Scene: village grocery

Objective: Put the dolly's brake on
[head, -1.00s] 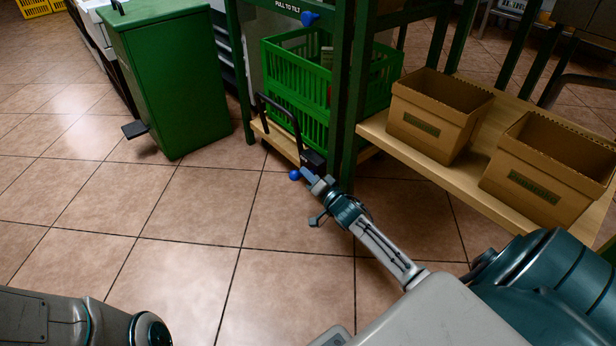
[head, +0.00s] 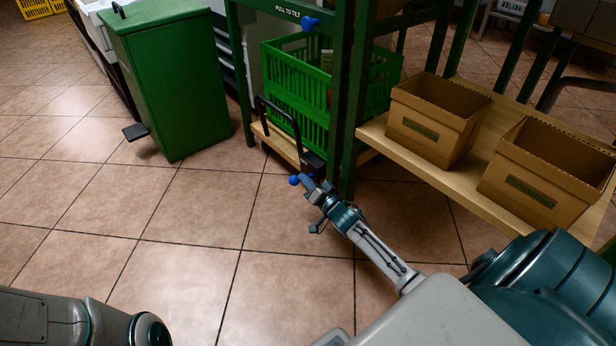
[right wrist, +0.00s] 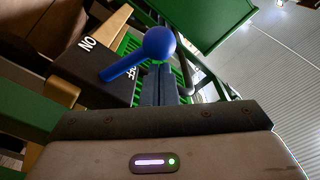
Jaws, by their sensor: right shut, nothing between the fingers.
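The dolly (head: 287,146) is a low wooden platform with a black handle, under stacked green crates. Its brake is a black box (head: 313,161) with a blue ball-ended lever (head: 294,180). In the right wrist view the blue lever (right wrist: 159,43) projects from the black box (right wrist: 92,72), which carries white lettering: "NO" as it appears, and a second, partly hidden word. The lever's shaft lies near that second word. My right gripper (head: 306,182) is shut and empty, its fingertips (right wrist: 160,72) right at the blue ball; I cannot tell whether they touch. My left gripper is not visible.
A green rack post (head: 347,110) stands close behind my right gripper. A wooden shelf (head: 465,175) with two cardboard boxes (head: 430,120) is to the right. A green pedal bin (head: 172,90) stands left. The tiled floor in front is clear.

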